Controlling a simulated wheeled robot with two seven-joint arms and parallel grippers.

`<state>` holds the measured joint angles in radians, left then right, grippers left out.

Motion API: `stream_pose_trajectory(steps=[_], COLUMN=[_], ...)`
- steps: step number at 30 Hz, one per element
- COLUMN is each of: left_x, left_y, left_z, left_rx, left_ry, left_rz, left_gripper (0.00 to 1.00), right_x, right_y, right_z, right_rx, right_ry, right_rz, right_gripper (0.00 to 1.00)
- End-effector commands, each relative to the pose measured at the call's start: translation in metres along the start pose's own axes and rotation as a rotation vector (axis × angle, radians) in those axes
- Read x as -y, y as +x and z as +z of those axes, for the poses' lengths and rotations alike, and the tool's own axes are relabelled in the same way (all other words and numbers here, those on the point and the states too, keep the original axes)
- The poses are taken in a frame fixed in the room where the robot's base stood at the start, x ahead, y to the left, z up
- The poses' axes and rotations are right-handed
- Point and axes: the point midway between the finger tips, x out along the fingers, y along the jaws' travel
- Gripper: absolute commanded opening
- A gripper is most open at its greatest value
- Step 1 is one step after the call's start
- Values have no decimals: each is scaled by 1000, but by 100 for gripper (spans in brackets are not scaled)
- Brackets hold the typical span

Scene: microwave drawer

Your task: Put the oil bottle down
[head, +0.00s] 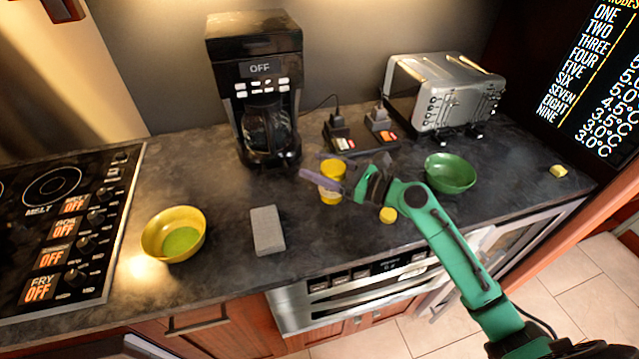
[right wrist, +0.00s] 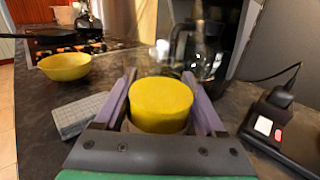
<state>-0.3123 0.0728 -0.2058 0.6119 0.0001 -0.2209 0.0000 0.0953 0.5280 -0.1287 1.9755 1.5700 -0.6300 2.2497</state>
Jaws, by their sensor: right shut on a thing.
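The oil bottle (head: 332,169) shows yellow in the middle of the counter, upright, partly covered by my gripper's fingers. In the right wrist view its round yellow top (right wrist: 161,100) sits between the two purple fingers. My right gripper (head: 322,181) reaches in from the right and is shut on the bottle, with a finger on either side. The bottle's base is close to the dark counter (head: 225,285); I cannot tell whether it touches. My left gripper is not in view.
A grey block (head: 266,230) and a yellow bowl (head: 174,234) lie to the left. A coffee maker (head: 258,90) stands behind. A green bowl (head: 450,173) and a small yellow piece (head: 388,215) are to the right.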

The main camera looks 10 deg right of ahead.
Motion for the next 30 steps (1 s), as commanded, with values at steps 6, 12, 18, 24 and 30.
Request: stream_pose_trajectory(steps=[6, 12, 18, 24, 30], left_x=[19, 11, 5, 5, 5], left_y=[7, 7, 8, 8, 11], left_z=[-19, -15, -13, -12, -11], left_rx=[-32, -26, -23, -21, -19], left_ry=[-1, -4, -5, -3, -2], left_rz=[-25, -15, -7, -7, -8], left_gripper=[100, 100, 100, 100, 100], right_x=[0, 0, 0, 0, 0], right_y=[0, 0, 0, 0, -9], right_z=[-41, -44, -46, -46, -46], right_rx=[2, 2, 0, 0, -1], right_ry=[3, -2, -1, -1, 1], right_rz=[-2, -1, 0, 0, -2], right_gripper=[0, 0, 91, 100, 100])
